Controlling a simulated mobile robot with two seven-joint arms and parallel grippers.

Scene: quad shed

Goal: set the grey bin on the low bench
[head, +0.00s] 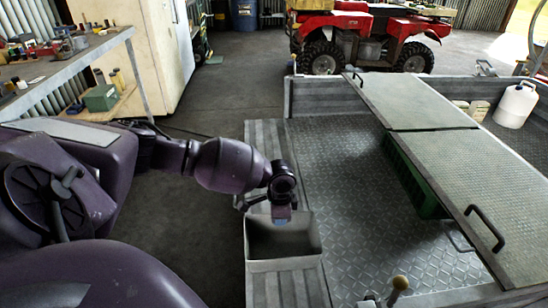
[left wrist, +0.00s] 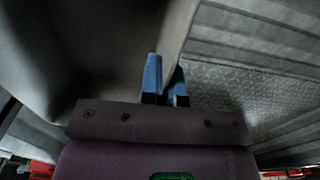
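The grey bin (head: 284,265) is an open box, upright at the left edge of the trailer bed, over its grey ribbed side strip (head: 265,150). I cannot tell whether it rests there or hangs just above. My left gripper (head: 281,213) is at the bin's far rim. In the left wrist view its blue fingertips (left wrist: 165,82) are close together with the bin's wall (left wrist: 179,30) between them, so it looks shut on the rim. The bin's interior (left wrist: 100,50) looks empty. No surface is clearly identifiable as the low bench. My right gripper is not in view.
A workbench (head: 85,57) with tools and a lower shelf stands at the left. The diamond-plate trailer bed (head: 335,180) is mostly bare. A ramp panel (head: 450,160) lies across it over a green crate (head: 412,185). A white jug (head: 515,105) and a red quad (head: 365,30) are farther back.

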